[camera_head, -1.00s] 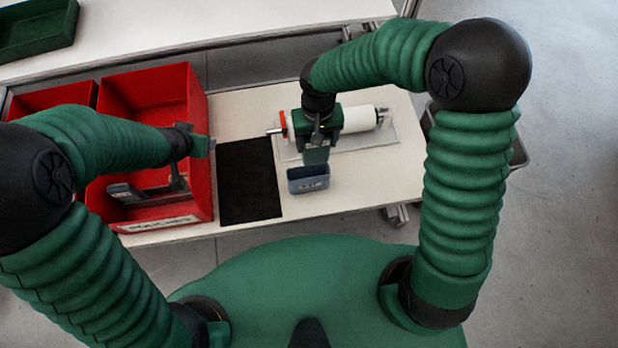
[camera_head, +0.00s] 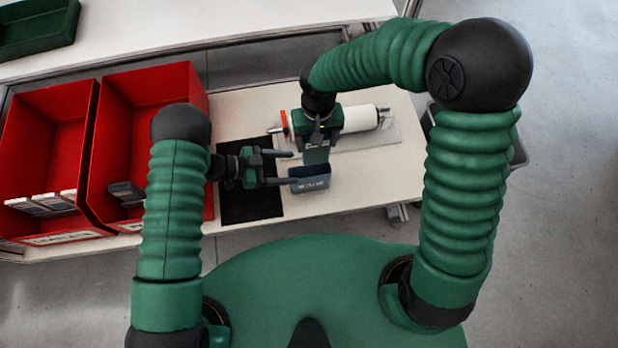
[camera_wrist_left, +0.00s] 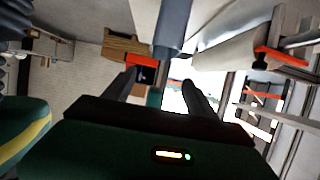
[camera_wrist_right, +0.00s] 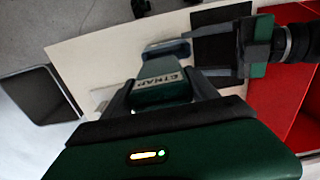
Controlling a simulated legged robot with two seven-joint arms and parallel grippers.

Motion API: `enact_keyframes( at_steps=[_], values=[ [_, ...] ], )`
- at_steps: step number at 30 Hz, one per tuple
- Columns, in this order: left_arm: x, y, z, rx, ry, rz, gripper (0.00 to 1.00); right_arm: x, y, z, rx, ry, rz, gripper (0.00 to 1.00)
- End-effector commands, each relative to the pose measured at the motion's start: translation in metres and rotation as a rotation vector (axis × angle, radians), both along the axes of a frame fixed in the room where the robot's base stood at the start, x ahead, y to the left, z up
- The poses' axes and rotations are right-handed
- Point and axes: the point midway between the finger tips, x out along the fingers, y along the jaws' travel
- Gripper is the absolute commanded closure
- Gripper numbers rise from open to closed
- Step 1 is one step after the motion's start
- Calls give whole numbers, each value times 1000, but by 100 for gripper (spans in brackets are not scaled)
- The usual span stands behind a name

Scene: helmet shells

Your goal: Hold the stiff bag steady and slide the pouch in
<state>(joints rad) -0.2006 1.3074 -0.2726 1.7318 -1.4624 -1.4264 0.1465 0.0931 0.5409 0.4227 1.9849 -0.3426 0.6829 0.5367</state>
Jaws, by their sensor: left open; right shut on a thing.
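The stiff bag (camera_head: 312,182) is a small blue-grey open-topped holder with white print, standing on the white table just right of the black mat. It also shows in the right wrist view (camera_wrist_right: 165,48). My right gripper (camera_head: 319,138) is shut on the grey-green pouch (camera_head: 316,157), which hangs over the bag's mouth; I cannot tell whether its lower end is inside. Lettering shows on the pouch in the right wrist view (camera_wrist_right: 163,84). My left gripper (camera_head: 293,168) is open at the bag's left side, its fingers level with the bag's left edge; contact is unclear.
A white roll (camera_head: 360,118) lies behind my right gripper on a clear plate. Two red bins (camera_head: 105,150) with dark and grey packs stand at left. The black mat (camera_head: 245,200) lies under my left gripper. The table right of the bag is clear.

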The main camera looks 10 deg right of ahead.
Motion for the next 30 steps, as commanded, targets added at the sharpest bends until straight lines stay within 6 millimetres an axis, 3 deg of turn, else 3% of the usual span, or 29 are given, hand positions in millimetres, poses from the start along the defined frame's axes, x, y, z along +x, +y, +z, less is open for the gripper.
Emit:
enact_keyframes(
  at_steps=[12, 24, 30],
  values=[
    [-1, 0, -61, 0, 1, 3, 35, 0, 0, 0, 0, 0, 0, 74],
    [0, -53, -81, 0, -2, 1, 35, 0, 0, 0, 0, 0, 0, 74],
    [1, -68, -87, 0, -1, 2, 35, 0, 0, 0, 0, 0, 0, 74]
  ],
)
